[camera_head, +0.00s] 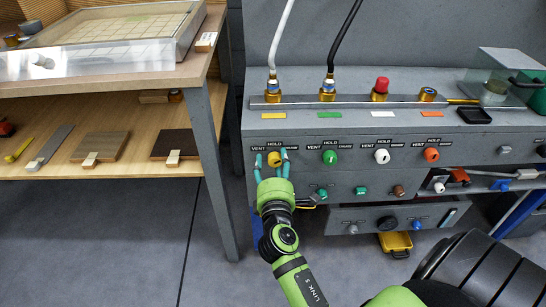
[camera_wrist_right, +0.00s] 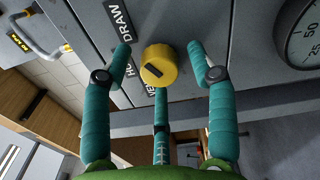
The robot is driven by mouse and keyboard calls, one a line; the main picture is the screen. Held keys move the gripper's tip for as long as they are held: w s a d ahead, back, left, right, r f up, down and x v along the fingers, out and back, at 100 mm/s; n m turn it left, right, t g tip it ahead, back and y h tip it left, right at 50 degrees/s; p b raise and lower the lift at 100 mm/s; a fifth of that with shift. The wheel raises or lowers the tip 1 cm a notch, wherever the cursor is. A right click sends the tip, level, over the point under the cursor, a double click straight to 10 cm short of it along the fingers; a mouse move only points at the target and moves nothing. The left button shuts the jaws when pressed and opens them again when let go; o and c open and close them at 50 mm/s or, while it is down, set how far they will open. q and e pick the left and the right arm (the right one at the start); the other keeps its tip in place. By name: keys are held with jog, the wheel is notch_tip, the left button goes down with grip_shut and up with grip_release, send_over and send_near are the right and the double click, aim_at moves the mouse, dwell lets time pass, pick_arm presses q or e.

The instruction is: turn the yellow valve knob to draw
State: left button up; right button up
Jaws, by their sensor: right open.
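The yellow valve knob (camera_head: 274,158) is at the left end of a row of knobs on the grey cabinet front, under VENT, HOLD and DRAW labels. My right gripper (camera_head: 271,157) is open in front of it, with its teal fingers on either side of the knob. In the right wrist view the yellow knob (camera_wrist_right: 160,62) sits between the spread fingers of the gripper (camera_wrist_right: 160,60), with visible gaps at both sides. A dark pointer mark shows on its face; I cannot tell exactly which label it points to. My left gripper is not in view.
Green (camera_head: 330,157), white (camera_head: 382,156) and orange (camera_head: 431,155) knobs continue the row to the right. Smaller controls lie below. White and black hoses rise from the cabinet top. A wooden bench (camera_head: 205,72) with veneer pieces stands left. A gauge (camera_wrist_right: 300,38) shows in the wrist view.

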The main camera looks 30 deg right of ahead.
jog(key=r, duration=0.9)
jog(key=shift+a, duration=0.25)
jog(key=shift+w+r, duration=0.1)
jog(key=shift+r, duration=0.2)
jog(key=shift+d+r, duration=0.1)
jog(key=shift+d, duration=0.05)
